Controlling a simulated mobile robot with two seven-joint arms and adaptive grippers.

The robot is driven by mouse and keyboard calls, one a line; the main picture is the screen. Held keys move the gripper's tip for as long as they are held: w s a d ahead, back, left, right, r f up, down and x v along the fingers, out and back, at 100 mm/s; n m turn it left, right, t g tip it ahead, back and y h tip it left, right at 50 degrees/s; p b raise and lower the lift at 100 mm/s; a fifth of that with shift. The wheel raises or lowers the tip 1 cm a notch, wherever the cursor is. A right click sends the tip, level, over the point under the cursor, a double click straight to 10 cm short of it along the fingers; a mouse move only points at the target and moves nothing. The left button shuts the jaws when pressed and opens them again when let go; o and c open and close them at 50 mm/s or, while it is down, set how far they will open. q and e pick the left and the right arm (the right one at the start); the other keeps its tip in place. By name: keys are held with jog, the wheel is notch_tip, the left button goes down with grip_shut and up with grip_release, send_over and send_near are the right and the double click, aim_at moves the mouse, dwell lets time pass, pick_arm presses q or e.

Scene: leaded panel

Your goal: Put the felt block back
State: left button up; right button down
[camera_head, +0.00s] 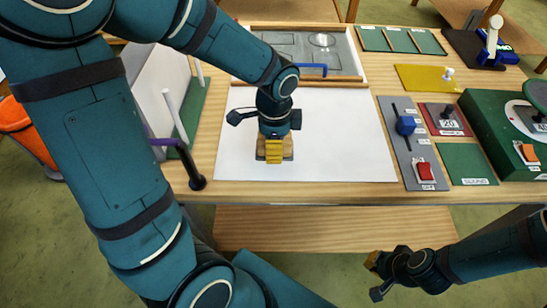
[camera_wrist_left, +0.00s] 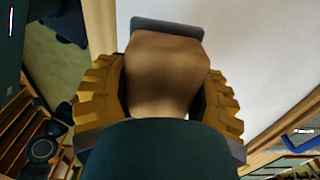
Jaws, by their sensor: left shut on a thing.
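The felt block, tan wood with a dark grey layer along one side, is between the yellow fingers of my left gripper (camera_head: 273,152). It shows in the head view (camera_head: 261,157) and fills the middle of the left wrist view (camera_wrist_left: 165,65). My left gripper is shut on it, over the front part of the white sheet (camera_head: 340,140). I cannot tell whether the block touches the sheet. My right gripper (camera_head: 373,264) is off the table's front edge at lower right, apart from everything; its finger opening is not clear.
On the right are a grey switch panel (camera_head: 397,158), a bare green labelled pad (camera_head: 467,160), a red panel (camera_head: 455,107) and a green machine (camera_head: 492,137). A wood-framed grey panel (camera_head: 345,55) lies behind the sheet. A purple-and-black handle (camera_head: 195,180) stands front left.

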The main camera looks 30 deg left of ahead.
pick_arm(q)
jog(key=shift+f+b, duration=0.6)
jog(key=shift+f, duration=1.55)
jog(key=shift+f, duration=0.15)
jog(key=o, duration=1.3)
jog(key=shift+r, duration=0.35)
notch_tip(320, 180, up, 10)
jog(key=p, duration=0.3)
jog(key=shift+r, duration=0.85)
